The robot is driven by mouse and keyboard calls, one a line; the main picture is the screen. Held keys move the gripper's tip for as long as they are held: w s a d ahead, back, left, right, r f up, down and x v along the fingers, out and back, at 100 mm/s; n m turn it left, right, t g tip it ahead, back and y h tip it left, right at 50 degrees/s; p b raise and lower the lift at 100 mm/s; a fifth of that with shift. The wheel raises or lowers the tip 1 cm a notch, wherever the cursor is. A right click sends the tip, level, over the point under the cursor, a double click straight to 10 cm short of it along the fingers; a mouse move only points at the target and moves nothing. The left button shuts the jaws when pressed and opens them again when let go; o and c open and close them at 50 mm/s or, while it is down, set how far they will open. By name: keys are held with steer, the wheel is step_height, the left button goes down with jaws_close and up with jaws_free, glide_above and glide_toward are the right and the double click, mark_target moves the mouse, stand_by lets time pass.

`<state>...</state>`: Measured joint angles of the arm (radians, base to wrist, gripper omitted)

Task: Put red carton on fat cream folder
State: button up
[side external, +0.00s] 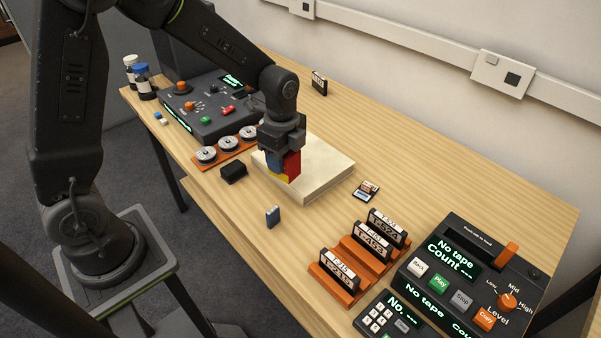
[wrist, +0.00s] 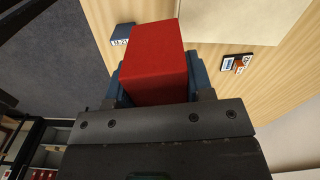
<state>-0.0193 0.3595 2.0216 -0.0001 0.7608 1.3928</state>
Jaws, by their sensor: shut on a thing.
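My gripper (side external: 284,163) is shut on the red carton (wrist: 155,60), with a blue finger on each side of it in the wrist view. In the side view the red carton (side external: 292,165) hangs under the gripper, with a yellow patch at its lower end. The fat cream folder (side external: 325,165) lies flat on the table; the carton overlaps its near left part in the picture. Whether the carton touches the folder cannot be told. In the wrist view the cream folder (wrist: 225,18) shows at the top, to the right of the carton.
A small black box (side external: 233,172) and an orange rack of reels (side external: 228,145) are left of the folder. A small card-like item (side external: 366,191) lies to the right, near orange racks (side external: 352,270) and a tape machine (side external: 470,275).

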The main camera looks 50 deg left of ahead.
steer(key=w+a+r+m, duration=0.1)
steer(key=w+a+r, duration=0.15)
steer(key=a, duration=0.55)
steer(key=w+a+r+m, duration=0.1)
steer(key=w+a+r, duration=0.15)
steer(key=a, duration=0.55)
steer(key=w+d+f, duration=0.2)
steer(key=d, duration=0.1)
steer(key=w+d+f, duration=0.2)
steer(key=d+f, duration=0.1)
steer(key=w+d+f, duration=0.2)
steer(key=w, duration=0.1)
steer(key=shift+d+f, duration=0.3)
steer(key=shift+d, duration=0.1)
steer(key=shift+f, duration=2.05)
steer(key=shift+f, duration=0.15)
steer(key=o, duration=0.9)
steer(key=shift+o, duration=0.2)
